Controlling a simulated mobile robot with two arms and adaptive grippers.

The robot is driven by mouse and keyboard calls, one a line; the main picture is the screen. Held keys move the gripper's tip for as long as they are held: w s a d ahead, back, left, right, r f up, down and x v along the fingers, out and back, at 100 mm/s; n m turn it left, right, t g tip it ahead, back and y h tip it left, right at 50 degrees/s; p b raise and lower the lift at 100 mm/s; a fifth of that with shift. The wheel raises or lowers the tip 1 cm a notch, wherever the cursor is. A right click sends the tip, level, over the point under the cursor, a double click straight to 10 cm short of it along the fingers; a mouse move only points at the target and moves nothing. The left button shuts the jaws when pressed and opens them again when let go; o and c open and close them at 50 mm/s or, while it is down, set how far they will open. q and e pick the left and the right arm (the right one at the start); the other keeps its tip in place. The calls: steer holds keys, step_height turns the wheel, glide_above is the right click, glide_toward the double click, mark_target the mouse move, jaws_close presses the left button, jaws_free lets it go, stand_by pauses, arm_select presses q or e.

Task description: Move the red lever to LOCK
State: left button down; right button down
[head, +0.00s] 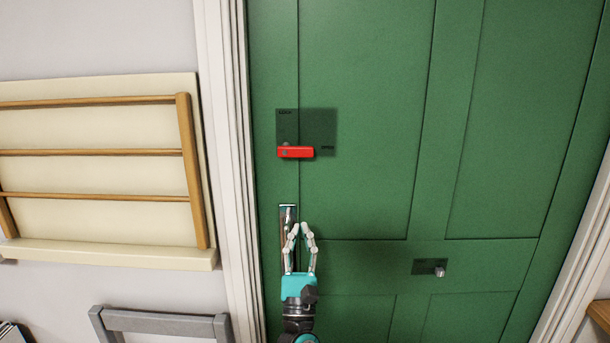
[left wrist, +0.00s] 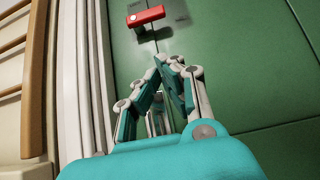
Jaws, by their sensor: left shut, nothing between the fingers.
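The red lever (head: 296,152) lies level on a dark plate (head: 318,122) on the green door (head: 370,60). Its left end is at a round pivot, and it extends right. Small lettering on the plate, upper left and lower right, is too small to read surely. The lever also shows at the top of the left wrist view (left wrist: 146,16). My left gripper (head: 299,226) is below the lever and apart from it, fingertips together and empty, in front of the upright metal handle (head: 288,214). It also shows in the left wrist view (left wrist: 168,60). My right gripper is not in view.
A small knob on a dark plate (head: 430,267) is lower right on the door. A white door frame (head: 228,150) runs along the left. Beyond it a wooden rack (head: 98,153) hangs on the wall, above a grey chair back (head: 160,324).

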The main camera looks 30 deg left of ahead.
mark_target(304, 173)
arm_select(q)
steer(key=p+x, duration=0.4)
steer(key=x, duration=0.6)
steer(key=shift+d+r, duration=0.1)
step_height(304, 173, up, 2)
steer(key=shift+w+r+p, duration=0.15)
steer(key=shift+r+p, duration=0.05)
steer(key=shift+p, duration=0.95)
steer(key=shift+r+p, duration=0.4)
steer(key=shift+r, duration=0.3)
steer(key=shift+f, duration=0.1)
steer(key=shift+n+y+b, duration=0.3)
steer(key=shift+n+b, duration=0.2)
steer(key=shift+b, duration=0.1)
steer(key=shift+d+n+g, duration=0.1)
steer(key=shift+n+g, duration=0.2)
steer(key=shift+n, duration=0.1)
